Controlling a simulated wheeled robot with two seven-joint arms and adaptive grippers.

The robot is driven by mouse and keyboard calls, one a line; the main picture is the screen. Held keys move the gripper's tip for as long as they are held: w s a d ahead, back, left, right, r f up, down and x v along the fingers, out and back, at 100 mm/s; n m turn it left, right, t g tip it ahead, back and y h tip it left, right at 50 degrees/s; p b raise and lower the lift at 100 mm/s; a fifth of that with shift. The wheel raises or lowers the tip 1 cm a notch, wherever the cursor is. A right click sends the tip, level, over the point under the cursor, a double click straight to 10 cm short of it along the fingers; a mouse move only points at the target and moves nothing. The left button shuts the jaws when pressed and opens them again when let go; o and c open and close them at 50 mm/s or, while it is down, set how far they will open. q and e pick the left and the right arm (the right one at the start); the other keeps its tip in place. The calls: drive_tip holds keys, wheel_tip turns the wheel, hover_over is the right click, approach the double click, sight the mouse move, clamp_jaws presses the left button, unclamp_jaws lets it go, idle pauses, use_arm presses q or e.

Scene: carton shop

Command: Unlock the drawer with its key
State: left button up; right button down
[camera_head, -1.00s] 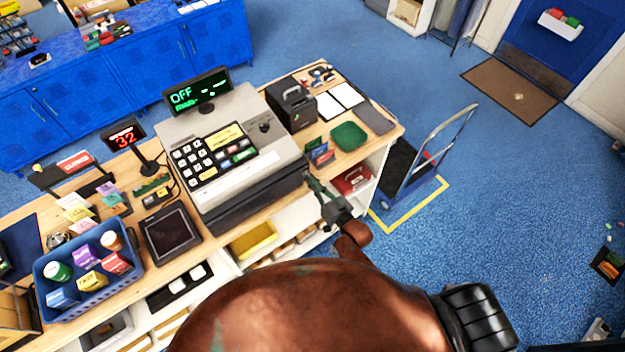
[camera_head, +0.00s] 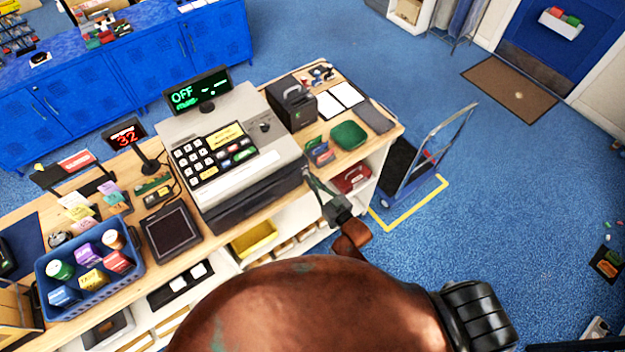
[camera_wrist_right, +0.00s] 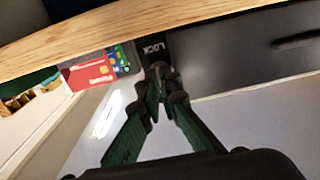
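The dark drawer (camera_head: 255,204) sits under the cash register (camera_head: 225,145). In the right wrist view, its dark front (camera_wrist_right: 245,58) fills the right side, with a black plate marked LOCK (camera_wrist_right: 154,47) at its left end. My right gripper (camera_head: 312,182) is at the drawer's right end. In the wrist view, its green fingers (camera_wrist_right: 158,80) converge just in front of the LOCK plate. They look shut on a small grey piece, seemingly the key (camera_wrist_right: 158,68), mostly hidden by the fingertips. I cannot tell how deep it sits or whether it is turned. My left gripper is not in view.
The wooden counter edge (camera_wrist_right: 120,32) runs close above the fingers. Open shelves below hold a yellow tray (camera_head: 253,239) and a red box (camera_head: 351,179). A blue basket (camera_head: 88,275) stands at the left. A trolley (camera_head: 410,165) stands on the floor to the right.

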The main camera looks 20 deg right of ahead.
drive_tip(key=c, duration=2.6)
unclamp_jaws()
drive_tip(key=shift+f, duration=0.1)
drive_tip(key=shift+c, duration=0.2)
drive_tip(key=o, duration=0.5)
drive_tip(key=shift+c, duration=0.2)
drive_tip(key=v, duration=1.2)
